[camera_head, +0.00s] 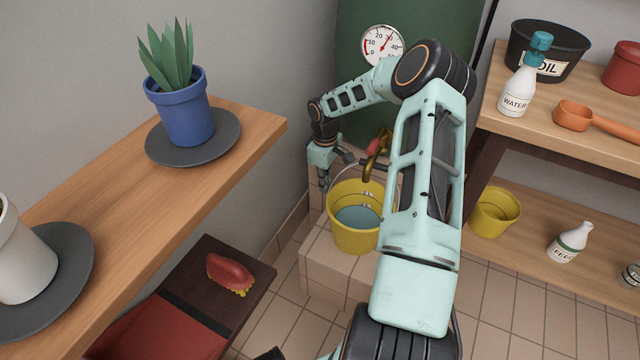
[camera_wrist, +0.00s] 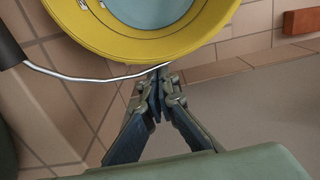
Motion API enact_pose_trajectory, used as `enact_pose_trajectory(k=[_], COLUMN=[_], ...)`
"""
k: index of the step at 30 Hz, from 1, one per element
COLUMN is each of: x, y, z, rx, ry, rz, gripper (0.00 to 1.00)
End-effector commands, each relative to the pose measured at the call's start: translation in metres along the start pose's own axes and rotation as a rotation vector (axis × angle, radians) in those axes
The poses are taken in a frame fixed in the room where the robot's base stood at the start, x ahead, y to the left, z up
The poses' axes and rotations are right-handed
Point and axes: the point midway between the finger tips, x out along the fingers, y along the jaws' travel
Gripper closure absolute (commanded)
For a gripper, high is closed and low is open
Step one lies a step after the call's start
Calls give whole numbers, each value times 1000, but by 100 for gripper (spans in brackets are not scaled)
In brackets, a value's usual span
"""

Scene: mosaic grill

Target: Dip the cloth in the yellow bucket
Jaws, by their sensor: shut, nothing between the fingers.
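The yellow bucket (camera_head: 350,240) stands on a tiled step under a brass tap, with blue-grey water inside. My arm covers its right side in the head view. Its rim (camera_wrist: 140,46) and wire handle with a dark grip show in the wrist view. My gripper (camera_head: 323,182) is at the upper left of the bucket, outside its opening. In the wrist view my gripper (camera_wrist: 157,76) has its fingertips together and empty, close to the wire handle; I cannot tell whether they touch it. No cloth is recognisable in either view.
A brass tap (camera_head: 378,160) is above the bucket. A wooden shelf (camera_head: 255,122) with potted plants is at left, above a dark bench with a red brush (camera_head: 230,271). At right, shelves hold bottles, an orange scoop (camera_head: 574,116) and another yellow pail (camera_head: 492,215).

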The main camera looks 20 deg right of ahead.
Motion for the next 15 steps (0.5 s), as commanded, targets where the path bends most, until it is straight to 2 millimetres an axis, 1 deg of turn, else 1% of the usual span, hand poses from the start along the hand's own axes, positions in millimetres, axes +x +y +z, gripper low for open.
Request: enact_pose_trajectory(k=[7, 9, 11, 15], x=[0, -2, -3, -5], y=[0, 0, 0, 0], z=[0, 4, 12, 45], rx=[0, 0, -1, 2], ry=[0, -1, -2, -6], rz=[0, 0, 0, -2], gripper=[100, 100, 100, 100])
